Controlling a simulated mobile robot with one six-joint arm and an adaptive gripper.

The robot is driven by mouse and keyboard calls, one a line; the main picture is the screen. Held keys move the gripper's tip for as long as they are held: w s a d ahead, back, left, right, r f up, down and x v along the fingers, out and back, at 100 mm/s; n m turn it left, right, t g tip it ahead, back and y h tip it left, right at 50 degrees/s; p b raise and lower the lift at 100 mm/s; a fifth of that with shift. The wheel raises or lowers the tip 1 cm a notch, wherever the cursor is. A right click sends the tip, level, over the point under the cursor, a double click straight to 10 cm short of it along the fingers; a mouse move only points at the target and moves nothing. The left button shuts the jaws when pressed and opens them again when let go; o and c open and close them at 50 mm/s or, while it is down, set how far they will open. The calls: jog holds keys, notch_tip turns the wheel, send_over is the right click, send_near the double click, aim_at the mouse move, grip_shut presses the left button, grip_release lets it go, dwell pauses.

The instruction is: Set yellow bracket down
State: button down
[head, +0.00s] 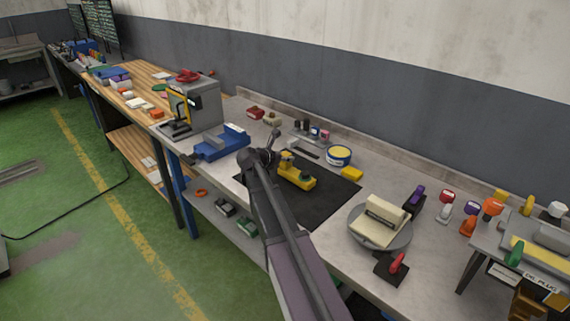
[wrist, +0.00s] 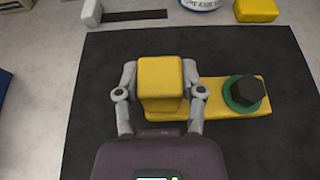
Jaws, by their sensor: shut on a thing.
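The yellow bracket (wrist: 222,97) is in my gripper (wrist: 160,95), over the black mat (wrist: 100,73) in the wrist view. Its upright block stands between the two fingers, which press on it from left and right. Its flat arm reaches right and carries a dark hex bolt head (wrist: 248,91) on a green washer (wrist: 238,107). In the head view the bracket (head: 299,181) is over the mat (head: 335,186), with my gripper (head: 268,156) at its left end. I cannot tell whether its underside touches the mat.
A yellow block (head: 352,173) and a round tin (head: 339,155) are behind the mat. A blue vise (head: 221,143) is to the left. A grey turntable (head: 365,238) with a cream fixture (head: 383,218) stands to the right. Bare mat lies around the bracket.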

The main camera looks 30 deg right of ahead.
jog(key=shift+f, duration=0.5)
jog(key=shift+b, duration=0.3)
jog(key=shift+c, duration=1)
grip_release()
jog(key=shift+f, duration=0.1)
jog(key=shift+r, duration=0.2)
jog(key=p+v, duration=0.4)
jog(key=v, duration=0.8)
jog(key=shift+p, duration=0.35)
jog(key=shift+f, duration=0.1)
